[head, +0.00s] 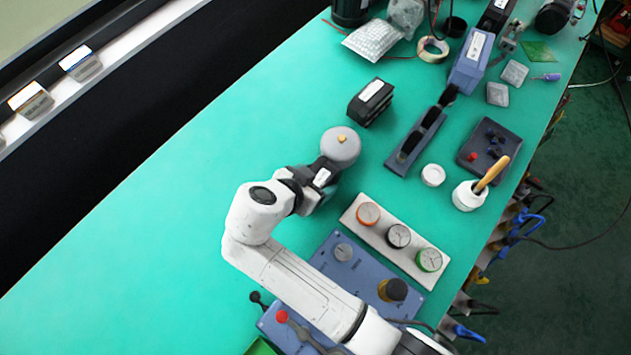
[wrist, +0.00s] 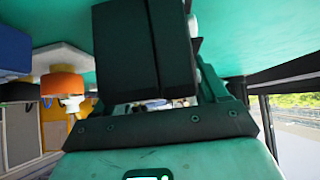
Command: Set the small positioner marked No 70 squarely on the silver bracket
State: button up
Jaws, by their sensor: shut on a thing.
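My gripper (head: 315,179) is shut on a small dark box, the positioner (wrist: 125,50), which fills the upper middle of the wrist view. In the head view the positioner (head: 323,178) shows as a dark shape with a white label at the arm's end; its number is too small to read. It is beside a round grey dome (head: 340,147) with a yellow cap, and I cannot tell whether they touch. A larger black box (head: 370,102) with a white label stands behind. I cannot make out the silver bracket; the arm or dome may hide it.
The green table is clear at left.

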jog(key=shift+c, duration=2.2)
jog(key=shift+r, duration=0.1)
